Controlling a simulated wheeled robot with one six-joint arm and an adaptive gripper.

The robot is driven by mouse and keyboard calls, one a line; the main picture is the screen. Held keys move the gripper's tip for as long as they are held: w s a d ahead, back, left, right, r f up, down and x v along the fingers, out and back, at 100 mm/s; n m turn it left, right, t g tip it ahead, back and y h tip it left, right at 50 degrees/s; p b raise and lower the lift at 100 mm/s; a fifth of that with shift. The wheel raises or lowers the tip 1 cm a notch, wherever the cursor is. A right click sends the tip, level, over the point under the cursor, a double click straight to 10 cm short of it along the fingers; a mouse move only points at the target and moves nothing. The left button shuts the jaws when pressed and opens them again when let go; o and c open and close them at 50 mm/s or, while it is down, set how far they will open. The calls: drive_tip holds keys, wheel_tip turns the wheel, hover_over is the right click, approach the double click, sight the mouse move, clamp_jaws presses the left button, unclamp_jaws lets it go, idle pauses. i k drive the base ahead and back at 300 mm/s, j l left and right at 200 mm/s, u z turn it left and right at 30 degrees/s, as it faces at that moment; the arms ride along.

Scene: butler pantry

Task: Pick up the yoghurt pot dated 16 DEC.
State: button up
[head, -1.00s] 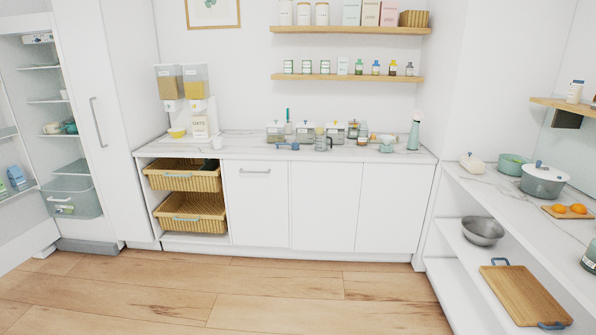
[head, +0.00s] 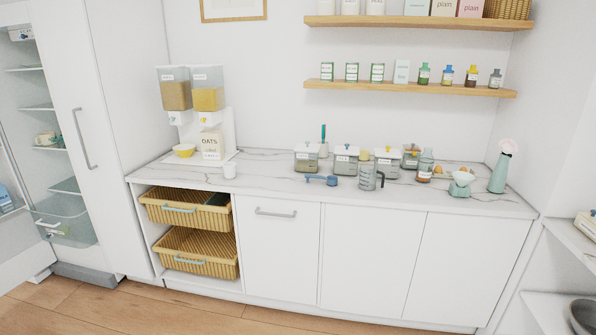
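No pot with a readable 16 DEC date shows in the head view. My gripper is not in view.
A marble counter (head: 268,186) carries dispensers (head: 208,88), several lidded jars (head: 306,158), a measuring jug (head: 367,176) and a vase (head: 498,172). Wicker baskets (head: 197,252) sit below. A side shelf (head: 575,238) juts in at right. Wooden floor (head: 110,307) is clear at lower left.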

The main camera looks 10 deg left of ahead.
sight(229, 169)
drive_tip(key=i+j, duration=0.15)
drive_tip(key=i, duration=0.4)
drive_tip(key=i+j+u, duration=0.1)
drive_tip(key=i, duration=0.4)
drive_tip(key=i+j, duration=0.2)
drive_tip(key=i, duration=0.35)
drive_tip(key=u, duration=0.05)
